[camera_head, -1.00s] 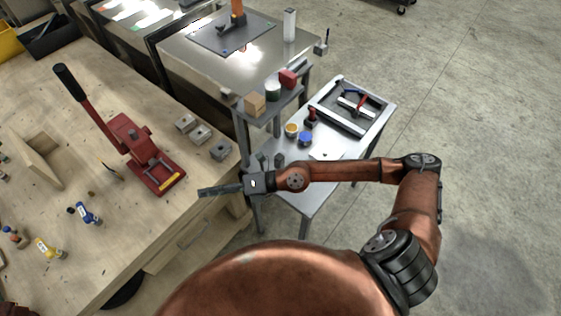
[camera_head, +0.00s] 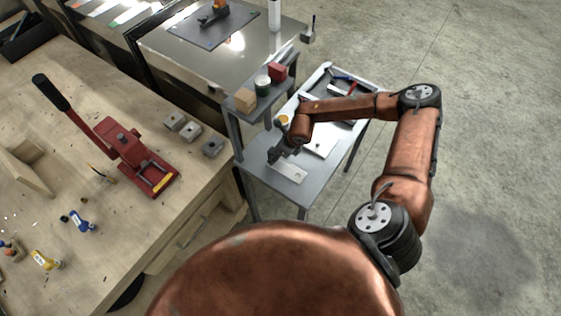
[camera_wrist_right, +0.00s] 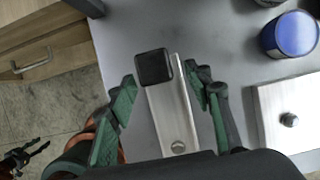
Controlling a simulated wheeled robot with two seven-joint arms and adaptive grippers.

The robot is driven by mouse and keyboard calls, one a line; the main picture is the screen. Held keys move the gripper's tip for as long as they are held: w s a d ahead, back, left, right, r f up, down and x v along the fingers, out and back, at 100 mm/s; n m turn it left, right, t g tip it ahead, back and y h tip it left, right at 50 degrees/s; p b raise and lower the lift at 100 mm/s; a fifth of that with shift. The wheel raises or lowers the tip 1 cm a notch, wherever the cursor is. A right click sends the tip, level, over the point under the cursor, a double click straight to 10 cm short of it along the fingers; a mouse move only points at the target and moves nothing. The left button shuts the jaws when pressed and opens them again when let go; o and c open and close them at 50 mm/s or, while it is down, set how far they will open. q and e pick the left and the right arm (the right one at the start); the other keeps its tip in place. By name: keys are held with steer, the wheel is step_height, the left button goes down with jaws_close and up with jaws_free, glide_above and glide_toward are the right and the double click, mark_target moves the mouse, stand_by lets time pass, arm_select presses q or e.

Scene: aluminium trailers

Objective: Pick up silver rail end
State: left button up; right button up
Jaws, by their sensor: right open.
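The silver rail end (camera_wrist_right: 168,110) is a short bright metal bar with a black square cap at its far end and a round bolt near its close end. It lies flat on the grey cart top, and shows in the head view as a pale strip (camera_head: 289,172). My right gripper (camera_wrist_right: 166,77) is open, with one green-padded finger on each side of the bar and a gap to each. In the head view the right gripper (camera_head: 277,153) is over the near part of the cart. A dark claw, seemingly my left gripper (camera_wrist_right: 25,157), shows small at the lower left of the wrist view.
A blue-topped round container (camera_wrist_right: 289,35) and a silver plate with a bolt (camera_wrist_right: 288,115) lie right of the rail end. The wooden workbench (camera_head: 120,235) with a red press (camera_head: 130,150) stands left of the cart (camera_head: 268,188). Open floor lies right.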

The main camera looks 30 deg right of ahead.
steer(key=shift+x, duration=1.1)
steer(key=shift+w+r, duration=0.1)
jaws_close()
